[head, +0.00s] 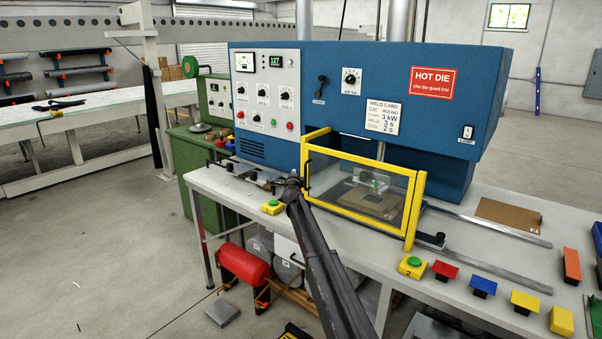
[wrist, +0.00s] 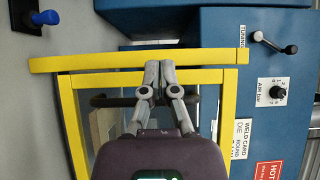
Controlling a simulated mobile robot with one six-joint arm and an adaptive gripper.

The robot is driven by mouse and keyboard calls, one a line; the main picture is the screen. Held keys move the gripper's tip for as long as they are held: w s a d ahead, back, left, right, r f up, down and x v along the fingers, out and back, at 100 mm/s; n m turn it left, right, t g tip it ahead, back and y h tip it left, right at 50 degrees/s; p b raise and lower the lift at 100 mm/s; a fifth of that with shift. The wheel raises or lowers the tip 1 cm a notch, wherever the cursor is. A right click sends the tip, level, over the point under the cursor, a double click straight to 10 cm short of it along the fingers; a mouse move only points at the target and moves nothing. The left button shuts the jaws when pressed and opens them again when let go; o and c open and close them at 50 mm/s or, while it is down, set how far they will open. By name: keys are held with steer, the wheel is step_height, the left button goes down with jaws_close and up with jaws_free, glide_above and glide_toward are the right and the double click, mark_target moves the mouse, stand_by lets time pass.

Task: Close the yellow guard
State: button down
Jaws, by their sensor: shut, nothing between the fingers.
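The yellow guard (head: 360,221) is a yellow frame with a clear panel, standing upright on the bench in front of the die (head: 368,200). In the wrist view its yellow bars (wrist: 105,64) run across the picture. A dark bar (wrist: 106,101), which looks like its handle, passes behind my fingers. My gripper (head: 293,182) is shut and empty at the guard's left end in the head view. In the wrist view the closed fingertips (wrist: 160,66) overlap the frame near the dark bar. I cannot tell if they touch it. My arm hides a little of the bench.
The blue welder cabinet (head: 270,140) stands behind, with a red HOT DIE sign (head: 433,82). Yellow boxes with green buttons sit on the bench left (head: 273,207) and right (head: 412,267). Two rails (head: 490,226) run right. Coloured blocks (head: 484,287) line the front edge.

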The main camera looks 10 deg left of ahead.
steer(key=s+a, duration=0.4)
steer(key=s, duration=0.2)
steer(key=shift+s, duration=0.4)
steer(key=s+d+f+n+g+h, duration=0.1)
steer(key=s+d+f+n+g, duration=0.4)
steer(key=s+d, duration=0.9)
steer(key=s+d+f+n+g+h, duration=0.1)
steer(key=s+d+f+n+g, duration=0.4)
steer(key=s+d, duration=0.9)
steer(key=s+d+f+n+g, duration=0.6)
steer(key=s+d, duration=0.8)
steer(key=s, duration=1.3)
step_height(320, 180, down, 3)
steer(key=shift+d+r+g+h, duration=0.1)
steer(key=shift+d+g+h, duration=0.3)
steer(key=shift+g, duration=0.5)
steer(key=shift+s, duration=0.1)
